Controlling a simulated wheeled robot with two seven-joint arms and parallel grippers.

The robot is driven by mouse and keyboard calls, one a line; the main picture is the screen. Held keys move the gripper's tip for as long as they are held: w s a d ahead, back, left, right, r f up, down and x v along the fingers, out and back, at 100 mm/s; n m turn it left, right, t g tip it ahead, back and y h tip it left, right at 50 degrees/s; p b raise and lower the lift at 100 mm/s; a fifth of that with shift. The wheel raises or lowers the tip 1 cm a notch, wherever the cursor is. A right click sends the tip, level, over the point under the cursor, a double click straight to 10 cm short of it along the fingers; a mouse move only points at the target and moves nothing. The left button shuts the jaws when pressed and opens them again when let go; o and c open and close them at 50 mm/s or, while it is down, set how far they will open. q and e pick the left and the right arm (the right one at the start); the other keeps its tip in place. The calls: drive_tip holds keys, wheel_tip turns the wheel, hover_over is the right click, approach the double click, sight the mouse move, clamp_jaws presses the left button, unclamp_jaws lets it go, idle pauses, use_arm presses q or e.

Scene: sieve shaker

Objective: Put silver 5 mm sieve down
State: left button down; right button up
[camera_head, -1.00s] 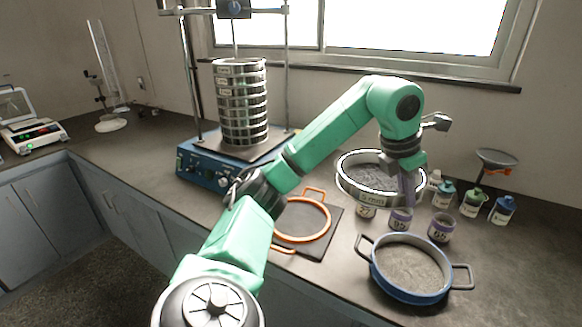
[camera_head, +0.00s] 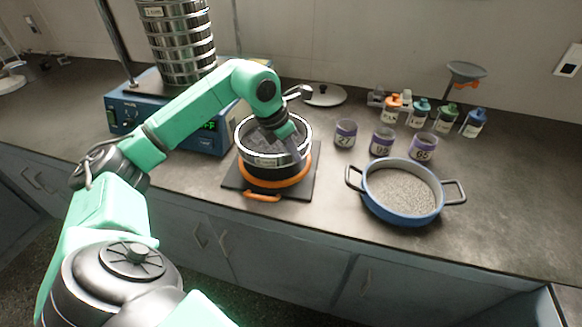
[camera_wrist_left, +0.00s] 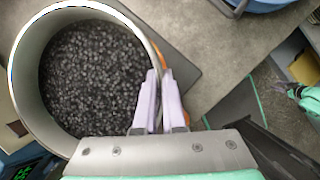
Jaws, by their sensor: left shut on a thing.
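The silver sieve (camera_head: 268,160) is upright over the orange ring (camera_head: 290,184), which has a handle at the front and lies on a dark square mat (camera_head: 232,180). A dark band shows between sieve and ring; I cannot tell if the sieve touches it. My left gripper (camera_head: 288,146) is shut on the sieve's right wall. In the left wrist view the gripper (camera_wrist_left: 158,105) pinches the rim, and the sieve (camera_wrist_left: 24,75) holds dark grains. A bit of the orange ring (camera_wrist_left: 166,52) shows behind the fingers.
A blue shaker base (camera_head: 128,117) with a sieve stack (camera_head: 182,45) stands behind left. A blue pan (camera_head: 403,214) of grey grains is at right. The counter's far right is clear.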

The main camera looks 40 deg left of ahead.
sight(292, 163)
use_arm(q)
wheel_tip(292, 163, down, 4)
drive_tip(key=shift+d+f, duration=0.1)
drive_tip(key=shift+f, duration=0.45)
use_arm(e)
drive_tip(key=shift+a+f, duration=0.1)
drive_tip(key=shift+a, duration=0.55)
use_arm(q)
drive_tip(key=shift+f, duration=0.1)
use_arm(e)
drive_tip(key=shift+f, duration=0.1)
use_arm(q)
drive_tip(key=c, duration=1)
unclamp_jaws()
use_arm(e)
drive_tip(key=shift+d, duration=0.25)
use_arm(q)
drive_tip(key=shift+r, duration=0.3)
drive_tip(key=v, duration=1.1)
drive_tip(key=shift+s+r+b, duration=0.2)
drive_tip(key=shift+r+b, duration=0.1)
use_arm(e)
drive_tip(key=shift+d+f, duration=0.1)
drive_tip(key=shift+f, duration=0.1)
